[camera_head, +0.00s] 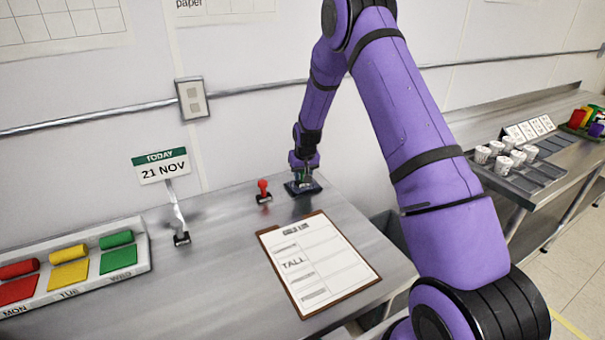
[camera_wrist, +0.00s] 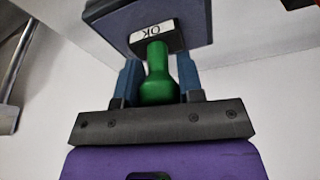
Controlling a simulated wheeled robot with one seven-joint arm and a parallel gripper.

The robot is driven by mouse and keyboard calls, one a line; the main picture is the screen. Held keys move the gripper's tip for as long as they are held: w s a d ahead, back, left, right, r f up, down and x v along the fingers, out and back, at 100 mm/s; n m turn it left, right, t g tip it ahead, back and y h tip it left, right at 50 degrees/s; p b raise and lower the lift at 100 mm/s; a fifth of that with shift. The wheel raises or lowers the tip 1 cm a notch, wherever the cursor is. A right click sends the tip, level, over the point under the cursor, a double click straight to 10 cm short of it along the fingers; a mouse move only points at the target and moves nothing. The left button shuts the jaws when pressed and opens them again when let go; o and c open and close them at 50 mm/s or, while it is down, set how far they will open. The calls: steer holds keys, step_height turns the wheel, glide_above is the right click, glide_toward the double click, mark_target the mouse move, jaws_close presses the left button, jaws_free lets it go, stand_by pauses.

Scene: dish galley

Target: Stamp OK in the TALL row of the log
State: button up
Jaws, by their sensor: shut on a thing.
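My gripper (camera_head: 303,166) is low over a dark ink pad (camera_head: 293,190) at the back of the steel counter. In the wrist view my gripper (camera_wrist: 158,78) is shut on the green handle of the OK stamp (camera_wrist: 157,88). The stamp's black base, with its OK label, is at the ink pad (camera_wrist: 105,27); I cannot tell whether they touch. In the head view the stamp is mostly hidden. The log (camera_head: 320,265) lies on a brown clipboard in front of the pad. Its TALL row shows the printed word at the left; I see no clear stamp mark there.
A red-handled stamp (camera_head: 263,191) stands left of the pad. A date sign reading 21 NOV (camera_head: 162,167) stands farther left, near a tray (camera_head: 141,262) with red, yellow and green blocks. White cups (camera_head: 497,148) stand on the right-hand counter. Bare counter lies left of the clipboard.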

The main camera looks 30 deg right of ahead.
steer(key=shift+r, duration=3.45)
